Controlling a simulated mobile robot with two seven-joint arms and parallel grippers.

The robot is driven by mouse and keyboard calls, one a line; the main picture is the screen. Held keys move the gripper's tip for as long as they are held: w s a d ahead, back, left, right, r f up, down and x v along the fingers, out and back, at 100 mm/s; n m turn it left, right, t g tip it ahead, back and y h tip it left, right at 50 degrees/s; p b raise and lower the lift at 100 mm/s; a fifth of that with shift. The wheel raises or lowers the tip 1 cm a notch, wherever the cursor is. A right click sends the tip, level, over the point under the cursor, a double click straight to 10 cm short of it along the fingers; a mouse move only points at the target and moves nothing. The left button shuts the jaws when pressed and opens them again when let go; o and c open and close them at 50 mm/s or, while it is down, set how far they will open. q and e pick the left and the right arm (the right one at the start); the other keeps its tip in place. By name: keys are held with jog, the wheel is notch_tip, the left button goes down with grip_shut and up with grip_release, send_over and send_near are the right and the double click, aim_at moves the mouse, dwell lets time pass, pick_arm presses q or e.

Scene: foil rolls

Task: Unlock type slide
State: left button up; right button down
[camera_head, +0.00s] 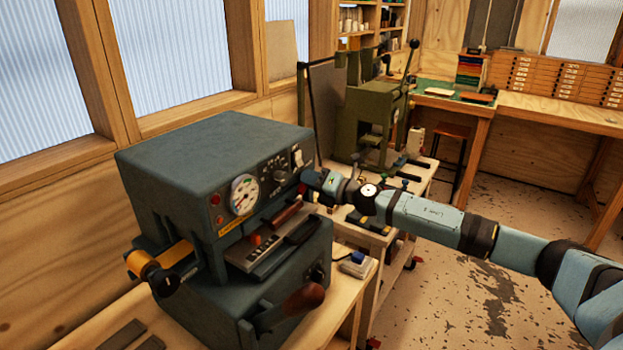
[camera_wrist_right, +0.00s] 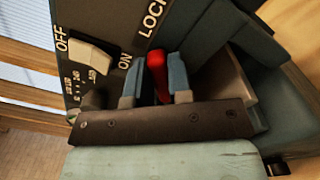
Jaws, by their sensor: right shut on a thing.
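The dark blue-grey foil press (camera_head: 175,150) stands on a wooden bench at the left in the head view. My right gripper (camera_head: 303,186) is at the press's right front edge. In the right wrist view, a red lever (camera_wrist_right: 157,72) stands between the two blue fingers of my right gripper (camera_wrist_right: 154,88), which is shut on it. The lever is close to the word LOCK on the dark panel. The lever's base is hidden. My left gripper is not in view.
A white ON/OFF switch (camera_wrist_right: 90,55) is beside the fingers in the wrist view. A yellow-gold roll (camera_head: 160,270) sticks out at the press's left. A brown-gripped handle (camera_head: 303,298) juts out below. A green press (camera_head: 370,115) stands behind on another bench.

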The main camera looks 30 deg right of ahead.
jog(key=m+p, duration=0.2)
jog(key=m, duration=0.1)
jog(key=m+p, duration=0.1)
jog(key=m, duration=0.1)
jog(key=shift+r, duration=0.3)
jog(key=shift+m+p, duration=0.8)
jog(key=shift+m, duration=0.7)
jog(key=c, duration=1)
grip_release()
jog(key=shift+w+a+f, duration=0.1)
jog(key=shift+f, duration=0.05)
jog(key=shift+c, duration=0.2)
jog(key=b+v, duration=0.3)
jog(key=v, duration=1.1)
jog(key=shift+b, duration=0.35)
jog(key=shift+w+f, duration=0.1)
